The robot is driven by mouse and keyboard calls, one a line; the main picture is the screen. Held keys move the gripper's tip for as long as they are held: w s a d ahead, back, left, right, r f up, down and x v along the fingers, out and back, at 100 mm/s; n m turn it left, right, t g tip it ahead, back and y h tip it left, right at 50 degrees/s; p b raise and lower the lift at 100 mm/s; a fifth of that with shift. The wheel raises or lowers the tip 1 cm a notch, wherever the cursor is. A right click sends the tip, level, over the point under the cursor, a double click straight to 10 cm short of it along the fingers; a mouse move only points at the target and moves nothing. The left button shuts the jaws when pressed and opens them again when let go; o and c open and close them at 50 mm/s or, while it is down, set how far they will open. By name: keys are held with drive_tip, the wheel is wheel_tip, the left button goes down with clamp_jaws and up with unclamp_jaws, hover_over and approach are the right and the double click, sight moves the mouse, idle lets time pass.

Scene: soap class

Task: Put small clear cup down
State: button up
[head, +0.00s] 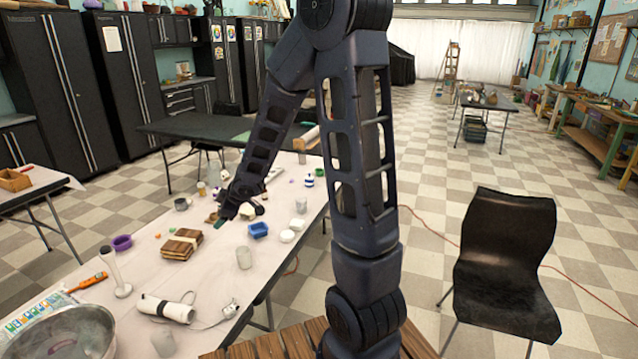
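My gripper (236,212) hangs over the middle of the long white-covered table (205,262). Its fingers are small and dark here, and I cannot tell whether they are open or shut or hold anything. A pale translucent cup (244,258) stands upright on the table, nearer than the gripper and apart from it. Another pale cup (163,343) stands at the near edge, and a small whitish cup (301,205) is to the right of the gripper. I cannot tell which of them is the small clear cup.
Near the gripper are a blue tray (258,230), white round dishes (287,236) and a stack of wooden pieces (181,244). A hand blender (117,272), a white corded appliance (166,308) and a metal bowl (68,335) are closer. A black chair (507,255) stands right.

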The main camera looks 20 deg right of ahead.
drive_tip(key=s+d+r+m+h, duration=0.35)
drive_tip(key=d+r, duration=0.25)
drive_tip(key=d, duration=0.3)
drive_tip(key=s+d+r+m+h, duration=0.2)
drive_tip(key=s+d+r+m, duration=0.2)
drive_tip(key=d+r, duration=0.3)
drive_tip(key=s+d+r+m+g, duration=0.1)
drive_tip(key=s+d+r+m, duration=0.1)
drive_tip(key=s, duration=0.7)
drive_tip(key=s+d+r+m+g, duration=0.1)
drive_tip(key=s+d+m, duration=0.3)
drive_tip(key=s, duration=0.5)
drive_tip(key=shift+s+r, duration=0.15)
drive_tip(key=shift+r, duration=0.75)
